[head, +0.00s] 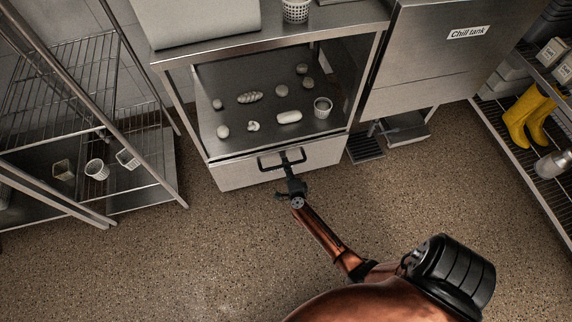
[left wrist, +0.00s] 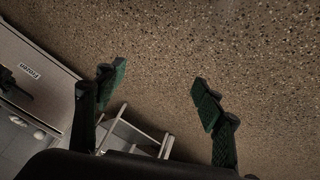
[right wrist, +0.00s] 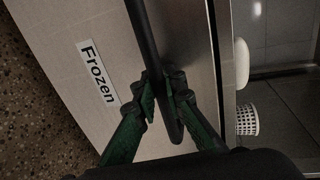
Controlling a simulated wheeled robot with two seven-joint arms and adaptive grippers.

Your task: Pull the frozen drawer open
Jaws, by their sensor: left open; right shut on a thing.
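The frozen drawer (head: 238,173) is the grey front under the steel counter in the head view, with a black bar handle (head: 268,165). Its "Frozen" label (right wrist: 97,72) shows in the right wrist view, beside the handle (right wrist: 142,35). My right gripper (head: 289,164) is at the handle. In the right wrist view its green-padded fingers (right wrist: 160,95) are shut around the bar. The left wrist view shows my left gripper (left wrist: 160,80) with fingers wide apart, empty, above the floor. The drawer front (left wrist: 40,85) shows at that view's left. I cannot tell whether the drawer stands slightly out.
Above the drawer, a shelf (head: 215,128) holds several pale food items and a white perforated basket (head: 322,108). A chill tank (head: 440,55) stands to the right. Wire racks (head: 85,90) stand left, and yellow boots (head: 527,118) are far right. The speckled floor (head: 150,260) in front is clear.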

